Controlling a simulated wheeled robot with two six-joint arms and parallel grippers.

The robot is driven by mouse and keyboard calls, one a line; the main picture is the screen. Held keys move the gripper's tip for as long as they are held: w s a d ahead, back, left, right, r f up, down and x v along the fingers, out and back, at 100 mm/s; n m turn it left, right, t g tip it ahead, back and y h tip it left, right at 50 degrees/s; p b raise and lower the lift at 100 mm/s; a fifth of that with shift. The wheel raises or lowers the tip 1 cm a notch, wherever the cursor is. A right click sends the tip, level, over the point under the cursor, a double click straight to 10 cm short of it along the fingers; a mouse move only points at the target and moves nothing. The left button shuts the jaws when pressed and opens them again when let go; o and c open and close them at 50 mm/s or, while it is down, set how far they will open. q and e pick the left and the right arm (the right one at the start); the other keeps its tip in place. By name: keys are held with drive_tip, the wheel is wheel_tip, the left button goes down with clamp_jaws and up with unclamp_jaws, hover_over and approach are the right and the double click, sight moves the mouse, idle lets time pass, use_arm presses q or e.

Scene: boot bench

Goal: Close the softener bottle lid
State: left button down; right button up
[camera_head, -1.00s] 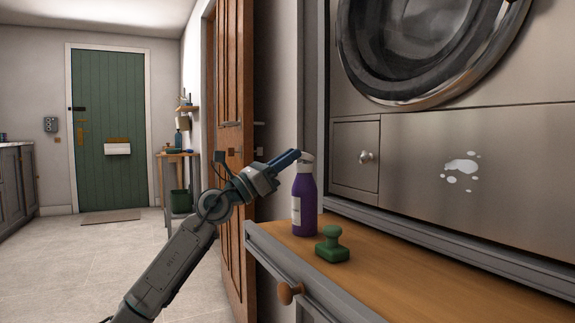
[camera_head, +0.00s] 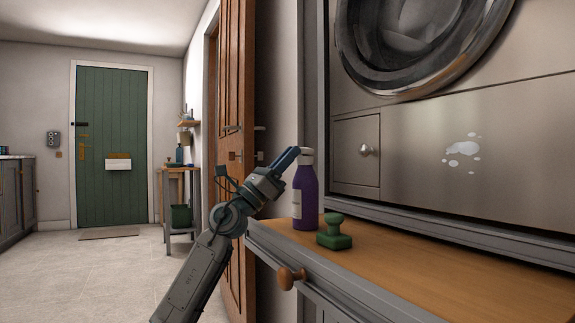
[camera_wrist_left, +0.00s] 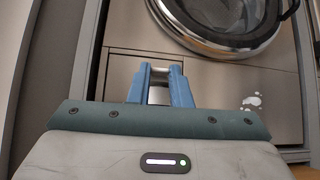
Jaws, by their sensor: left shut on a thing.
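The softener bottle (camera_head: 305,200) is purple with a pale label and stands upright on the wooden bench top in the head view. Its white lid (camera_head: 307,156) is at the top, partly behind my fingers. My left gripper (camera_head: 296,152) reaches in from the left, with its blue fingers at the lid. It is shut on the lid. In the left wrist view the blue fingers (camera_wrist_left: 160,72) are close together, with a small pale part of the lid (camera_wrist_left: 158,95) between them. I cannot tell whether the lid is fully closed. My right gripper is out of view.
A green stamp-shaped object (camera_head: 333,233) stands just right of the bottle on the bench top (camera_head: 420,262). A washing machine (camera_head: 450,140) rises behind. A drawer with a wooden knob (camera_head: 291,278) is below the bench edge. A wooden door (camera_head: 234,130) is close to the left.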

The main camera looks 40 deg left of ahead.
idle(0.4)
use_arm(q)
drive_tip(key=c, duration=1.3)
unclamp_jaws()
drive_tip(key=shift+f, duration=0.1)
drive_tip(key=shift+b+v, duration=5.4)
drive_tip(key=shift+b, duration=0.35)
drive_tip(key=shift+w, duration=0.1)
